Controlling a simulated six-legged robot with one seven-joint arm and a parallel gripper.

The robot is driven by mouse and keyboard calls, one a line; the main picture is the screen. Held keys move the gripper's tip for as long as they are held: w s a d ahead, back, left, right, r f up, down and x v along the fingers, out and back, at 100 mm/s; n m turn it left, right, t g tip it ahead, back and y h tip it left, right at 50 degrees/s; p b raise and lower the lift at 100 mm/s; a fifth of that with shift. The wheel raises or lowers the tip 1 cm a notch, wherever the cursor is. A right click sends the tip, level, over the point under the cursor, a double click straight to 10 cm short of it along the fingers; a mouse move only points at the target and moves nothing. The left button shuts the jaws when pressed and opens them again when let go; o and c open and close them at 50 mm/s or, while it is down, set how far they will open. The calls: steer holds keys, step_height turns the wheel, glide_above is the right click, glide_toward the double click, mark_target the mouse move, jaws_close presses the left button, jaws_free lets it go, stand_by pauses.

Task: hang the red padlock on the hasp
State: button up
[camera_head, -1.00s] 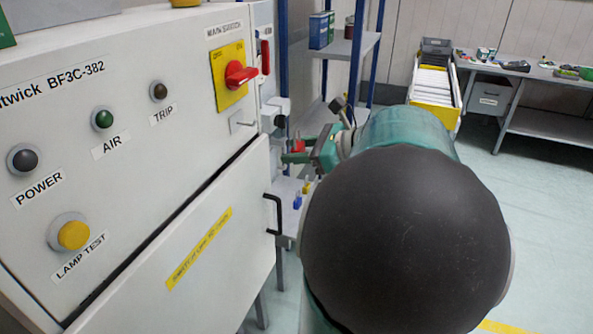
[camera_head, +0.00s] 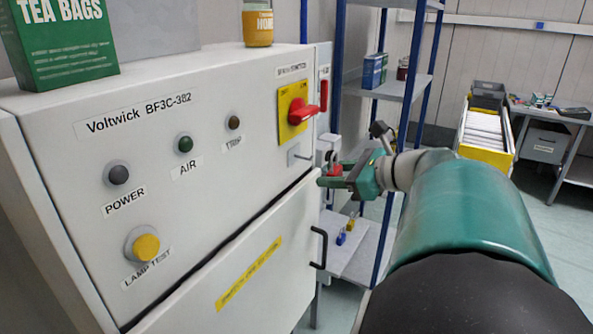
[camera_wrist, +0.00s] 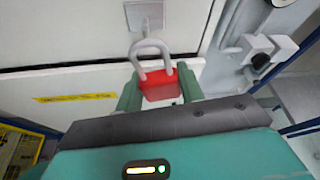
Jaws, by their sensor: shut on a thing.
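The red padlock (camera_wrist: 160,85) is between the green fingers of my gripper (camera_wrist: 160,92) in the wrist view, with its grey shackle (camera_wrist: 150,45) pointing away from the palm. In the head view, my gripper (camera_head: 328,179) is shut on the padlock (camera_head: 335,170), just right of the cabinet's front edge. The hasp (camera_head: 296,155) looks like a small grey metal piece on the cabinet front below the red switch. A grey plate (camera_wrist: 145,14), apparently the hasp, shows beyond the shackle in the wrist view. Shackle and plate look apart, but depth is hard to tell.
The white cabinet (camera_head: 215,95) fills the left, with a black door handle (camera_head: 319,248) below my gripper. A red rotary switch (camera_head: 302,114) sticks out above the hasp. Blue and yellow padlocks (camera_head: 345,232) lie on a grey shelf behind.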

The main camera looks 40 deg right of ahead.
mark_target(296, 174)
steer(key=shift+w+a+f, duration=0.1)
steer(key=shift+w+a, duration=0.15)
steer(key=shift+w, duration=0.45)
steer(key=shift+w+a+f, duration=0.1)
steer(key=shift+w+a, duration=0.2)
steer(key=shift+w, duration=0.45)
steer(key=shift+w+a+f, duration=0.1)
steer(key=shift+w+a, duration=0.15)
steer(key=shift+w, duration=0.45)
steer(key=shift+w+a+f, duration=0.25)
steer(key=shift+w+f, duration=0.25)
steer(key=shift+w, duration=0.2)
steer(key=o, duration=1)
steer(key=shift+a, duration=0.1)
steer(key=v, duration=1.4)
steer(key=shift+f, duration=0.1)
